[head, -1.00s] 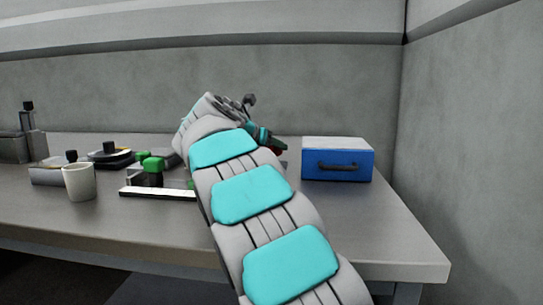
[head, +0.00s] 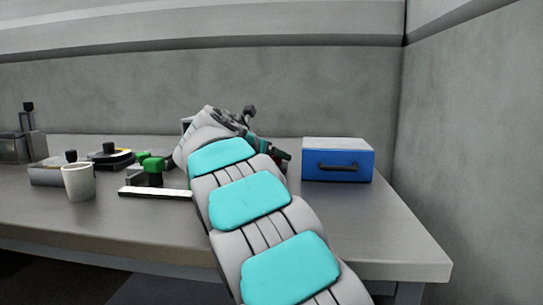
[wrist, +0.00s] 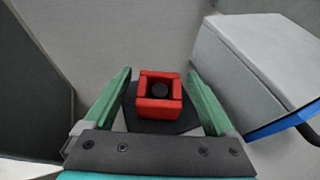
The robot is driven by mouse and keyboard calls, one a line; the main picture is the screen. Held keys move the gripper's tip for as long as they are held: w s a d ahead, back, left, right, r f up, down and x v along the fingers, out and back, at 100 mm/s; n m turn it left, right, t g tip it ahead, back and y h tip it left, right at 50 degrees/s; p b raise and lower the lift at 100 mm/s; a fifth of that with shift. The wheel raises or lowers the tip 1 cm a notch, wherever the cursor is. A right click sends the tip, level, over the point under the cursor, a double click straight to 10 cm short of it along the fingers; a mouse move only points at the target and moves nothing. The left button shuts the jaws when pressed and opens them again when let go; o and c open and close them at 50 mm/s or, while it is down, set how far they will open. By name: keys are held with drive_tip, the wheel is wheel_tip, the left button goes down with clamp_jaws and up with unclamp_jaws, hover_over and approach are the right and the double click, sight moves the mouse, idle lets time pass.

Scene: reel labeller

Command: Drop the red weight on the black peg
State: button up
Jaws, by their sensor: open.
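The red weight (wrist: 146,103) is a square block with an open middle, seen from above in the wrist view. A dark round top, which looks like the black peg (wrist: 159,91), shows inside that opening. Red walls surround it. A dark flat base (wrist: 165,127) shows beneath the weight. My gripper (wrist: 159,74) is open, with one green finger on each side of the weight and a visible gap on both sides. How far down the weight sits cannot be told. In the head view my arm hides most of this spot.
A blue drawer box (head: 338,160) stands right of my gripper, close by in the wrist view. Left of my arm are a white cup (head: 78,182), a green-topped part (head: 152,165), a white strip (head: 155,193) and a reel (head: 110,156). The table's front right is clear.

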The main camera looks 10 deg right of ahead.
drive_tip(key=p+v, duration=0.1)
drive_tip(key=v, duration=1.1)
drive_tip(key=shift+r, duration=0.1)
idle(0.9)
